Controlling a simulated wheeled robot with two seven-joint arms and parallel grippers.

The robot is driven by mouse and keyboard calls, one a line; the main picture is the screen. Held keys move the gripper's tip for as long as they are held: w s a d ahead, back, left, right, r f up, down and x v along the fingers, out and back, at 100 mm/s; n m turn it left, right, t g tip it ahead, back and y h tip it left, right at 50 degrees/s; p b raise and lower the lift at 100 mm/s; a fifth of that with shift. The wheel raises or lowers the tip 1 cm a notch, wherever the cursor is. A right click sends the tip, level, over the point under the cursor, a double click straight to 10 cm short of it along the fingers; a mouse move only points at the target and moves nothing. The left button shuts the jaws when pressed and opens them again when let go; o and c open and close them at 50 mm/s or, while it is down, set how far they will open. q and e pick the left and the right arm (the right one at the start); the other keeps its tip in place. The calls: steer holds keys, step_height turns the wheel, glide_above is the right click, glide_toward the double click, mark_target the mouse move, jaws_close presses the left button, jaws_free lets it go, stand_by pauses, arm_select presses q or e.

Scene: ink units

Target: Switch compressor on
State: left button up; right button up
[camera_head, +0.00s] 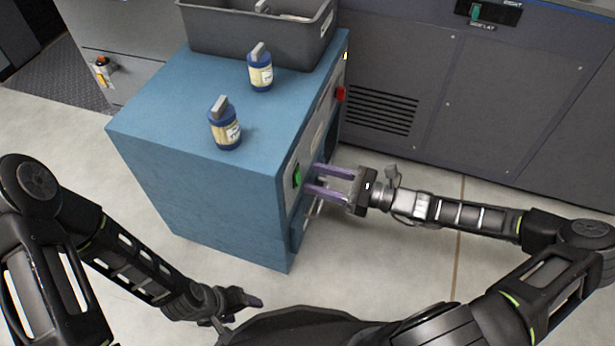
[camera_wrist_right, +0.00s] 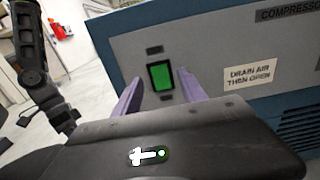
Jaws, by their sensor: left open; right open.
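The compressor is a blue cabinet (camera_head: 180,150) with a grey front panel facing right in the head view. A green rocker switch (camera_head: 297,175) sits on that panel; it also shows in the right wrist view (camera_wrist_right: 161,76), lit green in a dark frame. My right gripper (camera_head: 312,179) is open in front of the panel. In the right wrist view its two purple fingers (camera_wrist_right: 155,92) stand to either side of the switch; I cannot tell whether they touch the panel. My left gripper (camera_head: 256,301) is low at the lower left, apart from the cabinet.
Two blue bottles with tan labels, one near (camera_head: 225,126) and one farther (camera_head: 260,70), and a grey bin (camera_head: 255,38) stand on the cabinet. A red button (camera_head: 341,93) is farther along the panel. A "DRAIN AIR THEN OPEN" label (camera_wrist_right: 249,76) is right of the switch.

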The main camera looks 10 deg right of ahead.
mark_target(299, 174)
steer(key=shift+x, duration=1.65)
steer(key=shift+c, duration=0.3)
steer(key=shift+s, duration=0.1)
jaws_close()
